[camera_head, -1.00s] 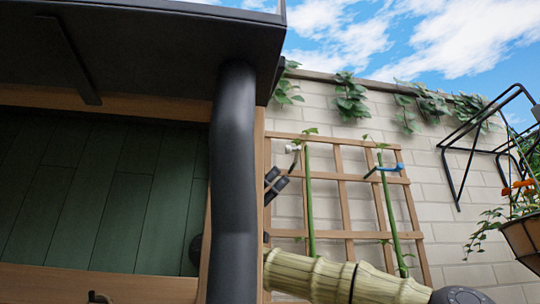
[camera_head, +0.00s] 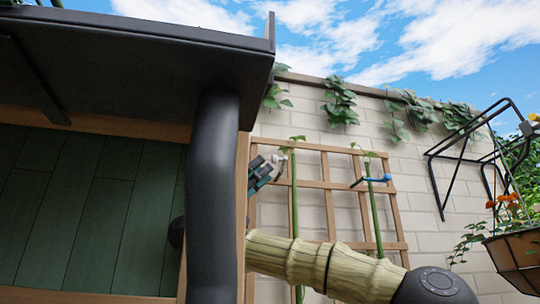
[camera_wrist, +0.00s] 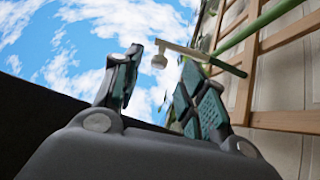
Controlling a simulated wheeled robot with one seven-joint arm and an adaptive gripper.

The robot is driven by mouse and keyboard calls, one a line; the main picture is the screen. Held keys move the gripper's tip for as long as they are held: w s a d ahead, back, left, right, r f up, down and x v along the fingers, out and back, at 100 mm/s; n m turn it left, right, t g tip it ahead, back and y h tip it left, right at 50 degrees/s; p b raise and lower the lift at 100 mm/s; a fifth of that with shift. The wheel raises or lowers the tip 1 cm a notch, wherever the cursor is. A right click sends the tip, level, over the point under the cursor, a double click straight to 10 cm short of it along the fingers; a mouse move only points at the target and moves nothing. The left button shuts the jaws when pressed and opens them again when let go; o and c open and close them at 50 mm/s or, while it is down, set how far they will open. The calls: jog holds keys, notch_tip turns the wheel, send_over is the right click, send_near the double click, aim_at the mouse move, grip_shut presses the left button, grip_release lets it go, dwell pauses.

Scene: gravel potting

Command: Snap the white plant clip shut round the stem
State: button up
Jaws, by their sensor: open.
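The white plant clip (camera_head: 285,151) is at the upper part of the left green stem (camera_head: 294,210), in front of the wooden trellis. In the wrist view the clip (camera_wrist: 188,50) reaches from beside the stem (camera_wrist: 258,27) towards my fingers, and its knobbed end appears in the gap between the fingertips. I cannot tell whether its arms are closed round the stem. My gripper (camera_head: 262,172) is just left of and below the clip in the head view. In the wrist view my gripper (camera_wrist: 162,57) is open, its fingers apart with no visible contact on the clip.
A blue clip (camera_head: 376,179) is on the right green stem (camera_head: 375,218). The trellis (camera_head: 328,200) stands against a pale brick wall (camera_head: 455,225). A black bracket (camera_head: 437,175) and a hanging flower basket (camera_head: 516,257) are at the right. A dark-green panelled structure (camera_head: 85,215) fills the left.

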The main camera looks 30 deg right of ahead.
jog(key=shift+g, duration=0.3)
jog(key=shift+p+x, duration=0.65)
jog(key=shift+x, duration=1.5)
grip_shut()
